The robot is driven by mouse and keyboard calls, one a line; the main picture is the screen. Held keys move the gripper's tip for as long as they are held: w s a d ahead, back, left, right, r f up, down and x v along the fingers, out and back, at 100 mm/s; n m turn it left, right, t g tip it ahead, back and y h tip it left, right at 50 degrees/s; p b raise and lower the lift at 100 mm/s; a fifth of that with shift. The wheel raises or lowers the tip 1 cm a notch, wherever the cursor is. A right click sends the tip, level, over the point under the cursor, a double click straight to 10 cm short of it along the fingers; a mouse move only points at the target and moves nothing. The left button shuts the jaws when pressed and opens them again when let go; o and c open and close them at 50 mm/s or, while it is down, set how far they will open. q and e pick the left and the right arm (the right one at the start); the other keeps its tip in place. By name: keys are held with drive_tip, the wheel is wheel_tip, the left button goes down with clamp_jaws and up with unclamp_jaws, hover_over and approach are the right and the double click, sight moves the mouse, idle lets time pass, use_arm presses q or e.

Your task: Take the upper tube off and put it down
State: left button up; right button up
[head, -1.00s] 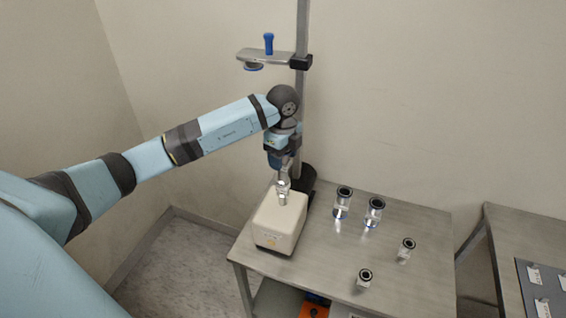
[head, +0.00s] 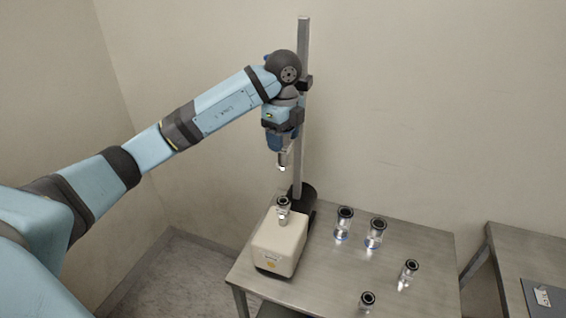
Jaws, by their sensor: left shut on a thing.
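My left gripper (head: 284,155) is raised above the cream pump box (head: 278,244), near the upright post. It is shut on the upper tube (head: 282,168), a small silvery piece of which only the lower end shows. The rest of the tube is hidden by the gripper. Below it, apart from the tube, a short metal fitting with a dark ring (head: 283,205) stands upright on top of the box. My right gripper is not in view.
The metal table (head: 330,278) carries several clear and metal fittings with black rings, such as one at the back (head: 344,222) and one at the right (head: 408,273). A grey post (head: 302,100) stands behind the box. Table space between the fittings is bare.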

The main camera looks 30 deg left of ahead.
use_arm(q)
wheel_tip(320, 180, up, 8)
drive_tip(key=shift+f+p, duration=0.25)
drive_tip(key=shift+p, duration=0.2)
drive_tip(key=shift+r+p, duration=1.35)
drive_tip(key=shift+r, duration=0.3)
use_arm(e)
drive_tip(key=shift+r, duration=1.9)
use_arm(q)
drive_tip(key=shift+f, duration=0.1)
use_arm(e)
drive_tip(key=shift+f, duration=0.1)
